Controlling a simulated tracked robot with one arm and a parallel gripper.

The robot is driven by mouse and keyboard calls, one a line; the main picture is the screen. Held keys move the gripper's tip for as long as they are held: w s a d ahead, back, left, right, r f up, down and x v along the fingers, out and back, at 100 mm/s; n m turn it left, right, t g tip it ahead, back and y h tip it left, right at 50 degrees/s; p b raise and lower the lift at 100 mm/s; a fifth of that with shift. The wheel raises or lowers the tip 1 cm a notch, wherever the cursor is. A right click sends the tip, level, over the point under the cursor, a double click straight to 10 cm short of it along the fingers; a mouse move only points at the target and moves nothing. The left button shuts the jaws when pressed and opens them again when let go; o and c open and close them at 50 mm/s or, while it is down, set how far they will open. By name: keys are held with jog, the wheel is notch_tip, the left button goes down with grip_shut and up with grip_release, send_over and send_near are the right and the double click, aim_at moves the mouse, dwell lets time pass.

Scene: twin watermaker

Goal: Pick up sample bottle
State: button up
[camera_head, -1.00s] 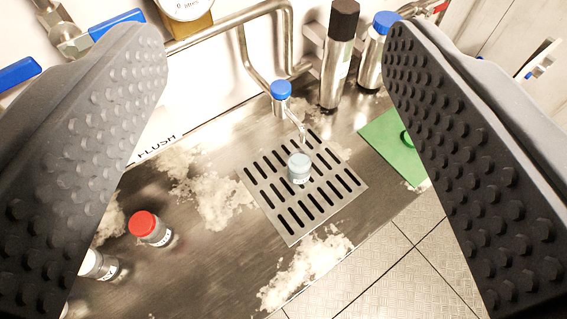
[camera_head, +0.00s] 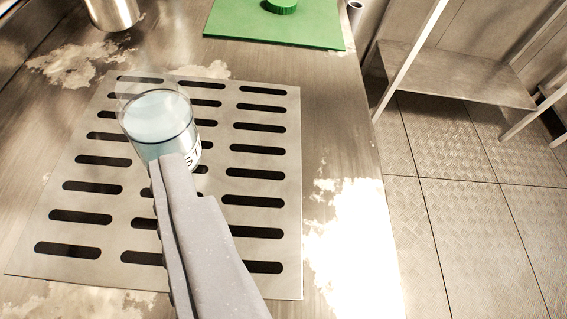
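The sample bottle (camera_head: 150,138) is a clear round container with pale bluish contents and a label ending in "ST". It appears upright over the slotted drain plate (camera_head: 292,180), left of the picture's middle. One grey finger of my gripper (camera_head: 178,170) shows nearly edge-on, its studded pad side toward the left. Its tip overlaps the lower front of the bottle in the picture; I cannot tell if it touches. No second finger can be made out, so the opening is unclear. The bottle's base is hidden behind the finger.
A green mat (camera_head: 300,32) with a green cap (camera_head: 281,5) lies beyond the plate. A metal cylinder (camera_head: 112,12) stands at the top left. The metal counter (camera_head: 335,130) ends at right, above tiled floor (camera_head: 450,220) and a low shelf (camera_head: 455,75).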

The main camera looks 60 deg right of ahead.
aim_at(149, 104)
jog(key=shift+h, duration=0.6)
jog(key=shift+s+d+f+x, duration=0.3)
jog(key=shift+x, duration=2.05)
jog(key=shift+s+d+f+x, duration=0.3)
jog(key=shift+s+f+x, duration=0.05)
jog(key=shift+x, duration=2)
jog(key=shift+s+d+f+x, duration=0.3)
jog(key=shift+x, duration=2)
grip_shut()
jog(key=shift+r, duration=0.2)
